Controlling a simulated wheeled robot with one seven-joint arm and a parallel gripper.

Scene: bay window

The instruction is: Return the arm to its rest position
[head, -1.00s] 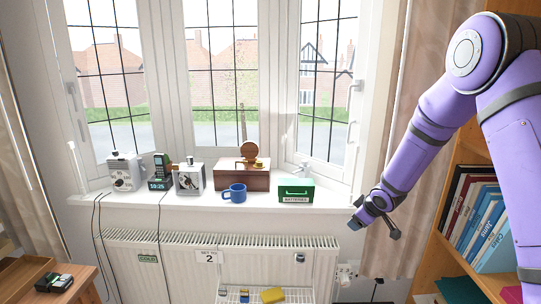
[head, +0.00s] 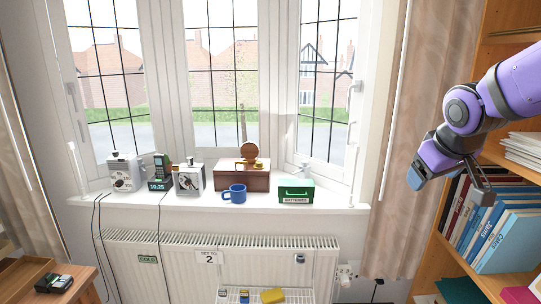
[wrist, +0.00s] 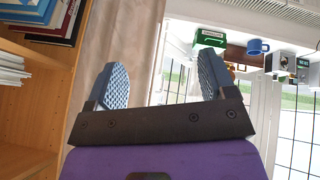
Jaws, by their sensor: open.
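My purple arm reaches in from the right in the head view. My gripper (head: 449,182) hangs in front of the curtain and the bookcase edge, right of the window sill. In the wrist view my gripper (wrist: 160,85) shows two grey-blue textured finger pads spread wide, with nothing between them. The gripper touches nothing that I can see.
The bookcase (head: 436,258) with several books (head: 505,232) stands close to my gripper on the right. The sill (head: 335,201) holds a green batteries box (head: 296,192), a blue mug (head: 235,193) and a wooden box (head: 240,178). A radiator (head: 180,262) is below. The curtain (head: 397,150) hangs behind.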

